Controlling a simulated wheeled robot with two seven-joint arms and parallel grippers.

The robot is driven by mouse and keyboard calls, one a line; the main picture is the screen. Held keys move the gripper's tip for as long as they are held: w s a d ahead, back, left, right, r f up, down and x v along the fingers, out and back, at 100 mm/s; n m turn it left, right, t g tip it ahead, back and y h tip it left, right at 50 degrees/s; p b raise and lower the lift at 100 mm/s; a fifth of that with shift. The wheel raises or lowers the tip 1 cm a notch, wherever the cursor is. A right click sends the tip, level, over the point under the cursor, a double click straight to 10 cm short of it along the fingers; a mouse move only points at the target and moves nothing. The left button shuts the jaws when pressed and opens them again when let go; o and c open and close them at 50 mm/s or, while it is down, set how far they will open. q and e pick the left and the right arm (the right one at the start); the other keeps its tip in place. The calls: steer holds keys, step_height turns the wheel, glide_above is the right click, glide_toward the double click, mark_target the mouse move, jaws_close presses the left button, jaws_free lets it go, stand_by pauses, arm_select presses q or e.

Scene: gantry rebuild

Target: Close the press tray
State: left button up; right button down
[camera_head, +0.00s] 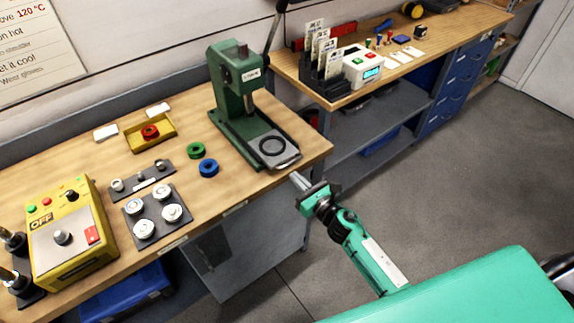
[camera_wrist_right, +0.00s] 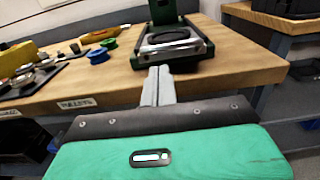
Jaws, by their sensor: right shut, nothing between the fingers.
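The green press (camera_head: 238,95) stands on the wooden bench near its right end. Its tray (camera_head: 272,149) sits at the front of the press base and holds a dark ring; its front lip reaches toward the bench edge. The tray (camera_wrist_right: 172,44) also shows in the right wrist view, straight ahead of the fingers. My right gripper (camera_head: 299,181) is shut and empty, just off the bench edge, in front of the tray and apart from it. Its closed fingers (camera_wrist_right: 158,86) point at the tray front. My left gripper is not in view.
A blue ring (camera_head: 209,168) and a green ring (camera_head: 196,150) lie left of the press. A yellow tray (camera_head: 165,143) holds a red ring. A yellow control box (camera_head: 70,236) stands at the left. A second bench (camera_head: 420,45) stands behind on the right.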

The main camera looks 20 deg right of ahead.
mark_target(281, 163)
steer(key=p+x, duration=0.1)
steer(key=x, duration=0.4)
steer(key=shift+w+a, duration=0.1)
steer(key=shift+w, duration=0.05)
steer(key=b+x, duration=0.1)
steer(key=x, duration=0.2)
steer(key=shift+w+a+f, duration=0.1)
steer(key=shift+w+f, duration=0.1)
steer(key=shift+w, duration=0.2)
steer(key=shift+w+a+b, duration=0.15)
steer(key=shift+w+b, duration=0.15)
steer(key=shift+w, duration=0.1)
steer(key=shift+r, duration=0.1)
steer(key=shift+s, duration=0.1)
